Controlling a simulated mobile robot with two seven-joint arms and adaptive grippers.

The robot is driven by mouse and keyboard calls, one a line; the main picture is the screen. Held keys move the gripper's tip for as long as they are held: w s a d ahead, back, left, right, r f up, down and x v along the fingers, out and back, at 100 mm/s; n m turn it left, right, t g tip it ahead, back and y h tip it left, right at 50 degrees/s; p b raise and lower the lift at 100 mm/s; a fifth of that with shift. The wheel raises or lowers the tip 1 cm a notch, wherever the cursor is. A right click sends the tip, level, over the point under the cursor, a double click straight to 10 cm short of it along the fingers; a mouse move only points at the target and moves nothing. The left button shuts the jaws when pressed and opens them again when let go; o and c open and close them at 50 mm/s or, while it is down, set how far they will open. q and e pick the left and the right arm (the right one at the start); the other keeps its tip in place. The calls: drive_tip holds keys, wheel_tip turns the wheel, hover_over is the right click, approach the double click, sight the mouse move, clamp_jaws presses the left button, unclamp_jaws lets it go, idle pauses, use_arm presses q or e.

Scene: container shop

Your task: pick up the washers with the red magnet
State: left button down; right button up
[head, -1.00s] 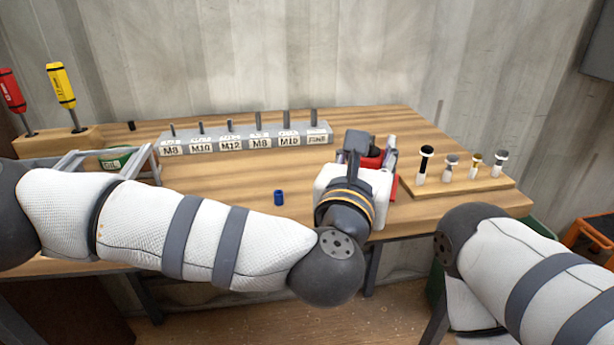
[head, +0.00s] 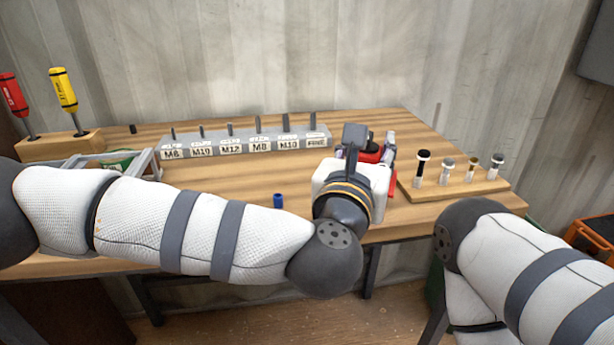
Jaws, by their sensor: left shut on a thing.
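My left gripper (head: 370,148) reaches over the right part of the workbench. It is shut on a red thing with a black top (head: 369,154), which looks like the red magnet. The gripper body hides most of it, so I cannot tell how high it is above the bench. A sliver of another red thing (head: 392,182) shows just right of the gripper. No washers can be made out; the gripper and forearm cover part of the bench. My right arm is at the lower right, with its gripper out of view.
A grey rack (head: 245,141) with labelled rods stands at the back of the workbench (head: 225,178). A small blue cylinder (head: 279,201) stands left of the gripper. A wooden board (head: 455,185) with several bolts lies on the right. Screwdrivers stand in a wooden block (head: 58,145) on the left.

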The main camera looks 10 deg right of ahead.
use_arm(q)
wheel_tip(320, 180, up, 9)
drive_tip(key=p, duration=0.2)
drive_tip(key=shift+s+f+p, duration=0.1)
drive_tip(key=shift+f+p, duration=0.1)
drive_tip(key=shift+p, duration=0.15)
drive_tip(key=shift+r, duration=1)
use_arm(e)
drive_tip(key=w+r+t, duration=0.2)
drive_tip(key=w+r, duration=0.2)
drive_tip(key=shift+w+r, duration=0.15)
drive_tip(key=shift+w, duration=0.1)
use_arm(q)
drive_tip(key=shift+f, duration=0.1)
